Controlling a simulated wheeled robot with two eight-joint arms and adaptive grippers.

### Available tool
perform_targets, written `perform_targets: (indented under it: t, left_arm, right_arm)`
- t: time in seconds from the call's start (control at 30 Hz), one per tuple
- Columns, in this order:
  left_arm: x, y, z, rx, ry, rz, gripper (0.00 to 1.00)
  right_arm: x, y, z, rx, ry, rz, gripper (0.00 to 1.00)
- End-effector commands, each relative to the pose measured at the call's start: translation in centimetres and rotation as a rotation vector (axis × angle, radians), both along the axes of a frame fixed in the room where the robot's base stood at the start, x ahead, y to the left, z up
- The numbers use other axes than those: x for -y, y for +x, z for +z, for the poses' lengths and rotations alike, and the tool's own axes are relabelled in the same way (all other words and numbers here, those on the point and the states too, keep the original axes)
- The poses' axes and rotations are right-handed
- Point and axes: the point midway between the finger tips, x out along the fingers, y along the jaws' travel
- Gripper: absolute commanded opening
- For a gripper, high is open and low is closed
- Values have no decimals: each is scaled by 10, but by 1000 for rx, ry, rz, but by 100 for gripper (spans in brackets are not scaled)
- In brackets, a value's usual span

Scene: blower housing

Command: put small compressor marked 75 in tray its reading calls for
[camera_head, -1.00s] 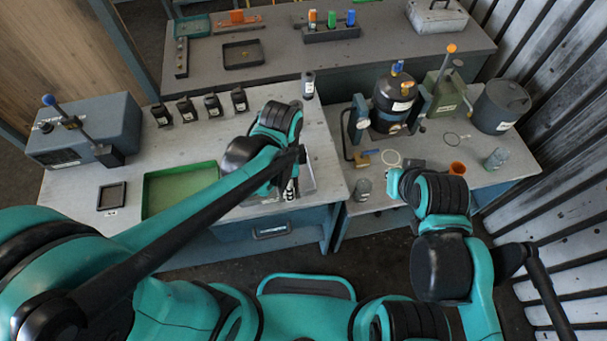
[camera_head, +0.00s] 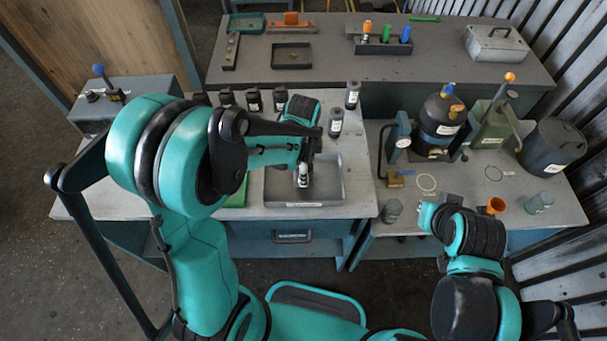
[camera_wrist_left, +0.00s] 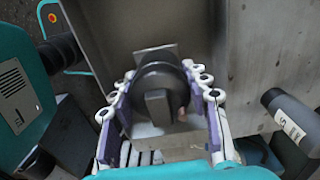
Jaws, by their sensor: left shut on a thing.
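My left gripper (camera_head: 302,180) is over the grey tray (camera_head: 340,202) on the near table. In the left wrist view its purple-padded fingers (camera_wrist_left: 165,115) are shut on a dark cylindrical part (camera_wrist_left: 158,85) with a raised block on its end. Its marking is not readable, and I cannot tell whether it touches the tray. Several dark labelled containers (camera_head: 253,100) stand in a row behind my arm. Two grey labelled cylinders (camera_head: 336,122) stand right of the gripper. A green tray (camera_head: 236,197) is mostly hidden by my left arm.
A grey box with a blue-knobbed lever (camera_head: 98,70) stands at left. The right table holds a black tank (camera_head: 440,118), a dark bucket (camera_head: 552,147) and an orange cup (camera_head: 496,205). The back table carries a black tray (camera_head: 291,57) and a metal case (camera_head: 495,43).

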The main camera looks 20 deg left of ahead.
Motion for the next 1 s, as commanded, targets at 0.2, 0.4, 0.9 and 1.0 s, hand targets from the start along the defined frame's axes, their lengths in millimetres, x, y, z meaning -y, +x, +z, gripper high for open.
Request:
perform_targets:
  t: [0.2, 0.4, 0.9, 1.0]
  left_arm:
    - [0, 0, -18, 0, 0, 0, 0]
    - [0, 0, -19, 0, 0, 0, 0]
    - [0, 0, -19, 0, 0, 0, 67]
    - [0, 0, -12, 0, 0, 0, 67]
  right_arm:
    - [0, 0, -7, 0, 0, 0, 0]
    - [0, 0, -8, 0, 0, 0, 0]
    - [0, 0, -8, 0, 0, 0, 0]
    - [0, 0, -4, 0, 0, 0, 0]
